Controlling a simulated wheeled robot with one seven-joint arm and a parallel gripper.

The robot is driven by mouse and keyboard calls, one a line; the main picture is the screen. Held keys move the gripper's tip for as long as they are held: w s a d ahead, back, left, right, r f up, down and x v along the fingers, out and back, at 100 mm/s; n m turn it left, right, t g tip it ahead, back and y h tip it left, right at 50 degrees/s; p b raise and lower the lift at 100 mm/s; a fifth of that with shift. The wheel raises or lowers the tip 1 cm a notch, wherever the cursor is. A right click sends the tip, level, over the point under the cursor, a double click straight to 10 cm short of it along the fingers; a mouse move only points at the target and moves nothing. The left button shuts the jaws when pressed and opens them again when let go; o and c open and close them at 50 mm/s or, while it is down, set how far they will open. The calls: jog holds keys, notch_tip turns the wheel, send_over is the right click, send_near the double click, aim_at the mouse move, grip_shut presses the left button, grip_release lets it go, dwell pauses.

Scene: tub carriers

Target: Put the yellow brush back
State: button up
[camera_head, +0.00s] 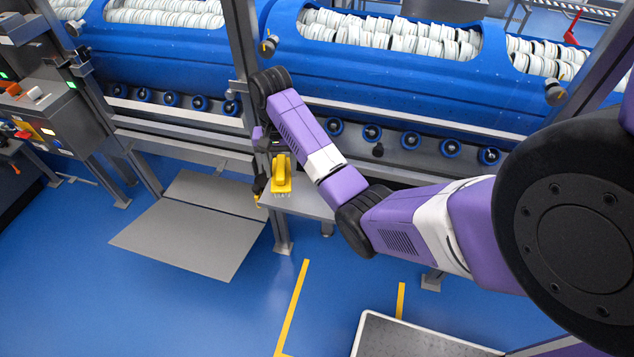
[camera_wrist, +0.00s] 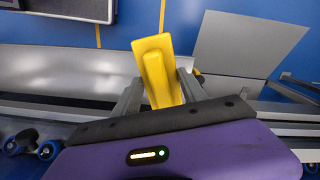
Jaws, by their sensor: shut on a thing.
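The yellow brush (camera_head: 282,174) is in my gripper (camera_head: 266,172), in front of the steel frame in the head view. It hangs upright, with pale bristle tips at its lower end. In the wrist view the yellow brush (camera_wrist: 153,48) sticks out between the two grey fingers of my gripper (camera_wrist: 160,88). The fingers are shut on it, one on each side. The part of the brush between the fingers is partly hidden by the gripper body.
Below the brush is a grey metal shelf (camera_head: 305,204) beside a steel post (camera_head: 280,232). Grey plates (camera_head: 190,238) lie left of it. Blue tub carriers (camera_head: 400,65) with white discs stand behind. A grey tray (camera_head: 400,340) is at the bottom.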

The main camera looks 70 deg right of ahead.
jog(key=s+d+r+m+p, duration=0.4)
jog(key=s+d+r+p, duration=0.15)
jog(key=s+r, duration=0.2)
jog(key=shift+h, duration=0.3)
jog(key=shift+s+d+f+b, duration=0.15)
jog(key=shift+f+b, duration=0.8)
jog(key=shift+f, duration=2.4)
jog(key=shift+d+f+b, duration=0.2)
jog(key=shift+f+b, duration=0.8)
jog(key=shift+f, duration=2.4)
jog(key=shift+s+d+f+b, duration=0.15)
jog(key=shift+f+b, duration=0.8)
jog(key=shift+f, duration=2.4)
jog(key=shift+f, duration=0.1)
jog(key=o, duration=1.2)
